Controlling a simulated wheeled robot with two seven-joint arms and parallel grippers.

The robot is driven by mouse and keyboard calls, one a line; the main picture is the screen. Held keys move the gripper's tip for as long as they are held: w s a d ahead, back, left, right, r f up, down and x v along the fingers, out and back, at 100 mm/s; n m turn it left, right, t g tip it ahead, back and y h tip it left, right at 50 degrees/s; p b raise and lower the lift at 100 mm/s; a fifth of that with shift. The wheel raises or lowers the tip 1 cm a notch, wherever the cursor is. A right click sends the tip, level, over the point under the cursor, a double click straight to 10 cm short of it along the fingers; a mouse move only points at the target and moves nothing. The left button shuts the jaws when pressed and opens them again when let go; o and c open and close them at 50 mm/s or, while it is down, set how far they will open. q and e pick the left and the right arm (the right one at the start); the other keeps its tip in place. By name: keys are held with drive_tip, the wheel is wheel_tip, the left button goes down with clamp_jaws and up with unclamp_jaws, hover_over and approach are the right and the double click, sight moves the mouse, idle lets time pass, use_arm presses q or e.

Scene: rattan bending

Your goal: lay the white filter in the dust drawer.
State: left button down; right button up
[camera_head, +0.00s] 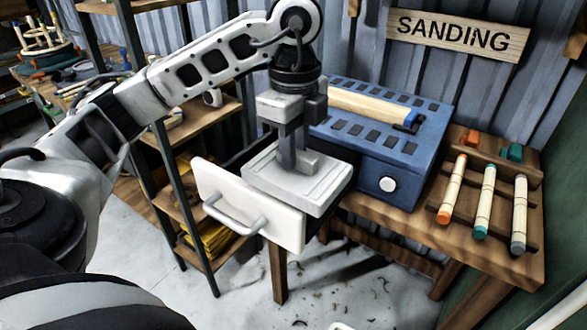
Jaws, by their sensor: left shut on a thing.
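My left gripper (292,155) points down and is shut on the grip in the middle of the white filter (318,190). The filter is a flat, pale square block, and it is over the open dust drawer (232,205). The drawer has a white front with a grey bar handle and a dark inside, and it is pulled out from the blue sanding box (385,150). The filter covers most of the drawer's opening. I cannot tell whether it touches the drawer floor or hangs just above it. My right gripper does not show.
Three rods with coloured ends lie in a wooden rack (495,172) on the wooden table (420,225). A shelf (200,120) stands at the left.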

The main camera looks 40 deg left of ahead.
use_arm(q)
drive_tip(key=w+a+f, duration=0.1)
drive_tip(key=f, duration=0.1)
drive_tip(key=w+a+f+b, duration=0.1)
drive_tip(key=w+a, duration=0.1)
drive_tip(key=w+a+f, duration=0.1)
drive_tip(key=f, duration=0.1)
drive_tip(key=shift+w+a+f+b, duration=0.2)
drive_tip(key=shift+f+b, duration=0.1)
drive_tip(key=shift+b, duration=0.1)
drive_tip(key=f, duration=0.3)
drive_tip(key=w+a+f, duration=0.1)
drive_tip(key=shift+a+f, duration=0.1)
drive_tip(key=shift+f, duration=0.3)
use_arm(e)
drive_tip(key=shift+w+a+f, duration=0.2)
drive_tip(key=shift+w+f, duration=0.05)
use_arm(q)
drive_tip(key=c, duration=1.3)
unclamp_jaws()
drive_tip(key=shift+f, duration=0.1)
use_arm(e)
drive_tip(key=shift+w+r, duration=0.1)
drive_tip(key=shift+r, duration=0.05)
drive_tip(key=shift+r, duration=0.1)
